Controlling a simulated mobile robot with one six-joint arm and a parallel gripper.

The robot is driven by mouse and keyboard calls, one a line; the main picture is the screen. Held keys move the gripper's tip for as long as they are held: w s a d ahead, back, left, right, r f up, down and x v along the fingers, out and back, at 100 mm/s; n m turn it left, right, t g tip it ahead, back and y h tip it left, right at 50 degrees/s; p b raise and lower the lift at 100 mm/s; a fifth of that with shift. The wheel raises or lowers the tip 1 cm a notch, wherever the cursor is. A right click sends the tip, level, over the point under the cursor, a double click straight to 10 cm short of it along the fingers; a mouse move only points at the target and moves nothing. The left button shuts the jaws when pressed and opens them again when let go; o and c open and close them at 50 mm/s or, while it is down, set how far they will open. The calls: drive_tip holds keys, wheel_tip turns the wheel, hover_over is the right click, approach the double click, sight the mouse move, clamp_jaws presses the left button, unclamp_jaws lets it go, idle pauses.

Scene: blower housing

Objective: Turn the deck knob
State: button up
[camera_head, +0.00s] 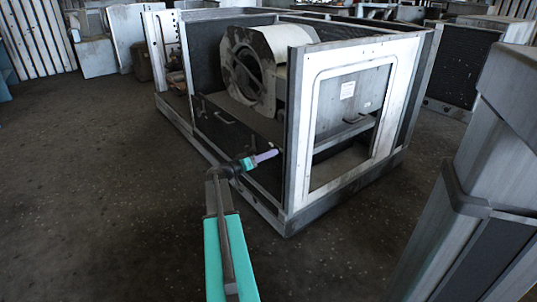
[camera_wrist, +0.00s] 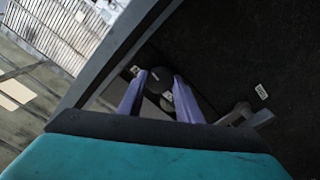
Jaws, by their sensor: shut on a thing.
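In the wrist view, the two purple fingers of my gripper (camera_wrist: 160,84) stand on either side of a small dark round knob (camera_wrist: 159,76). The gripper is shut on this knob, which lies between the fingertips. A small pale part shows just below it between the fingers. In the head view, my gripper (camera_head: 266,156) reaches into the near open side of the blower housing (camera_head: 290,187), just left of its front corner post. The knob cannot be made out there.
The white round-mouthed blower (camera_head: 245,72) sits inside the housing behind my gripper. A dark panel with a handle (camera_head: 224,118) is to its left. In the wrist view, a grey frame bar (camera_wrist: 115,55) runs close by the left finger. The floor (camera_head: 100,190) at left is clear.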

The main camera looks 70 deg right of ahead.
drive_tip(key=shift+s+a+n+p, duration=0.1)
drive_tip(key=shift+n+p, duration=0.3)
drive_tip(key=shift+n, duration=0.5)
drive_tip(key=o, duration=1)
drive_tip(key=shift+o, duration=0.2)
drive_tip(key=p+v, duration=0.3)
drive_tip(key=v, duration=1)
drive_tip(key=shift+w+a, duration=0.25)
drive_tip(key=shift+a, duration=0.05)
